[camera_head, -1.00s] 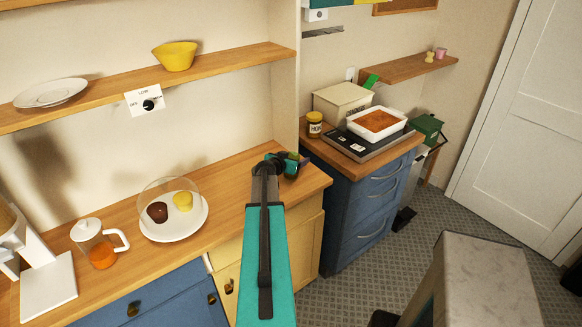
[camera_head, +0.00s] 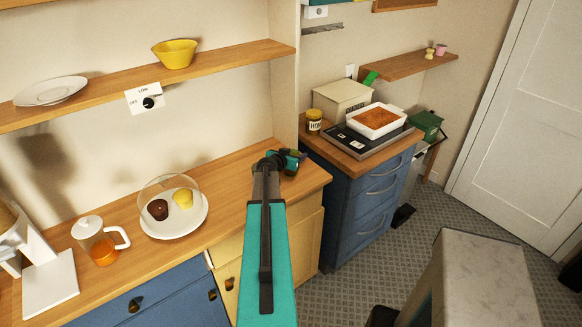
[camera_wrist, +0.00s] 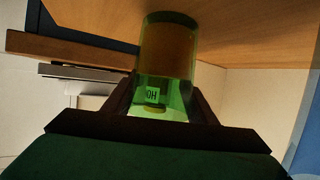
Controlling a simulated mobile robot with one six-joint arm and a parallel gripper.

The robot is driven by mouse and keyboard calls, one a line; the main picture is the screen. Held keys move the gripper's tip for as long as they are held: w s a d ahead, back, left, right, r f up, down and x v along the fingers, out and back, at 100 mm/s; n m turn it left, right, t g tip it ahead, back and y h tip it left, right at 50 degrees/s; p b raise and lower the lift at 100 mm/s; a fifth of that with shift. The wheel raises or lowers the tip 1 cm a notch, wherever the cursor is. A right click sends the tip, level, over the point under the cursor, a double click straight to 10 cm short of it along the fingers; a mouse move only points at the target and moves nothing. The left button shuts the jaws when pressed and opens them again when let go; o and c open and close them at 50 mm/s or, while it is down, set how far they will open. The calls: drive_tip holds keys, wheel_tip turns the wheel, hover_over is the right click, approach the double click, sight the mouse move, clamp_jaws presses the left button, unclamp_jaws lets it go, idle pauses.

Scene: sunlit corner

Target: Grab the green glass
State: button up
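The green glass (camera_wrist: 168,48) is a clear green tumbler in the wrist view, which shows the scene upside down. It appears to stand on the wooden counter. My gripper (camera_wrist: 162,90) has one dark finger on each side of the glass, with the fingertips at or very near its sides. I cannot tell whether the fingers press on it. In the head view my gripper (camera_head: 287,162) is at the right end of the counter (camera_head: 240,185), and my arm and gripper mostly hide the glass there.
A honey jar (camera_head: 314,121), a scale (camera_head: 366,141) with a white dish (camera_head: 377,120), and a cream bin (camera_head: 341,98) stand on the blue cabinet to the right. A plate of muffins (camera_head: 174,227) and a glass pot (camera_head: 98,241) are left. A shelf (camera_head: 220,58) hangs above.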

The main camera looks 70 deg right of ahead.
drive_tip(key=c, duration=0.5)
drive_tip(key=shift+r, duration=0.35)
drive_tip(key=shift+c, duration=0.2)
drive_tip(key=s+a+r+b, duration=0.2)
drive_tip(key=a, duration=0.4)
drive_tip(key=s+a+r+b, duration=0.2)
drive_tip(key=a+b, duration=0.1)
drive_tip(key=a, duration=0.3)
drive_tip(key=shift+s+a+r+b, duration=0.15)
drive_tip(key=shift+s+a+b, duration=0.1)
drive_tip(key=shift+a+b, duration=0.1)
idle(1.1)
drive_tip(key=shift+s+a+r+p, duration=0.1)
drive_tip(key=shift+s+a+p, duration=0.15)
drive_tip(key=shift+p, duration=1.65)
drive_tip(key=shift+s+a+p, duration=0.1)
drive_tip(key=shift+a+p, duration=0.55)
drive_tip(key=shift+p, duration=1.9)
drive_tip(key=shift+a+p, duration=0.3)
drive_tip(key=shift+p, duration=0.7)
